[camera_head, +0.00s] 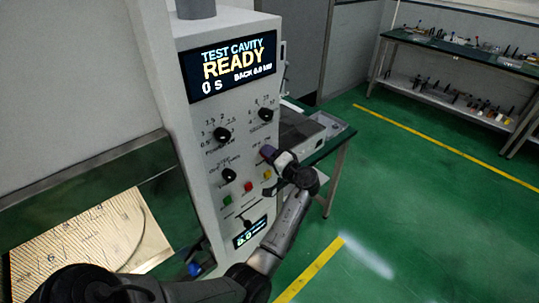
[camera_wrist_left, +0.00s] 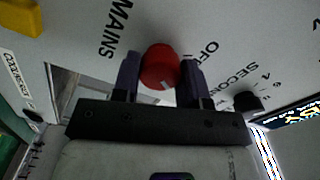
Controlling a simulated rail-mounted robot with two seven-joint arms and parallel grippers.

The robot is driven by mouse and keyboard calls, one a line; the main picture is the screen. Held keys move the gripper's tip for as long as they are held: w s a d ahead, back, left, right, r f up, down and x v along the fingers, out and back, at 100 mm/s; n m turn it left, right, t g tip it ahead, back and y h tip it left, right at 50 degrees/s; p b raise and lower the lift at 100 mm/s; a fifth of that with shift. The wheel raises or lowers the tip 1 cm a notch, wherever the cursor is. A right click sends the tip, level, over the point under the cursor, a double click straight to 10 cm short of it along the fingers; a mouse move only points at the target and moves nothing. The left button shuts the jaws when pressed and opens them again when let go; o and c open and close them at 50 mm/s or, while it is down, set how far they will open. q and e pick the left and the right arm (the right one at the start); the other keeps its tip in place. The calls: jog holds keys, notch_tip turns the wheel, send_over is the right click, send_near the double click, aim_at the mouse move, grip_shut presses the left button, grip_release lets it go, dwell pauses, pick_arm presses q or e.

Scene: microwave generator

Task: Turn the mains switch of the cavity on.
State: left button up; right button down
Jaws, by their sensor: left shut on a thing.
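The mains switch is a round red knob (camera_wrist_left: 160,66) on the grey front panel of the test cavity (camera_head: 190,116). In the left wrist view, the words MAINS and OFF are printed beside it, and a pale mark shows on its face. My left gripper (camera_wrist_left: 162,76) has one finger on each side of the knob and is shut on it. In the head view, the left gripper (camera_head: 268,155) is at the right part of the panel and hides the knob. The panel display (camera_head: 232,66) reads TEST CAVITY READY, 0 S. My right gripper is not in view.
Black dials (camera_head: 222,134) sit left of and above the gripper. Green (camera_head: 227,200), red (camera_head: 248,186) and yellow (camera_head: 267,174) buttons are just below it. A bench with a grey box (camera_head: 302,131) stands behind the panel. The green floor at right is clear.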

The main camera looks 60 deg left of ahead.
pick_arm(q)
jog(key=o, duration=0.9)
jog(key=shift+o, duration=0.2)
jog(key=shift+d, duration=0.15)
jog(key=w+d+b, duration=0.1)
jog(key=w+d, duration=0.1)
jog(key=d, duration=1.1)
jog(key=shift+w+d, duration=0.2)
jog(key=shift+w, duration=0.15)
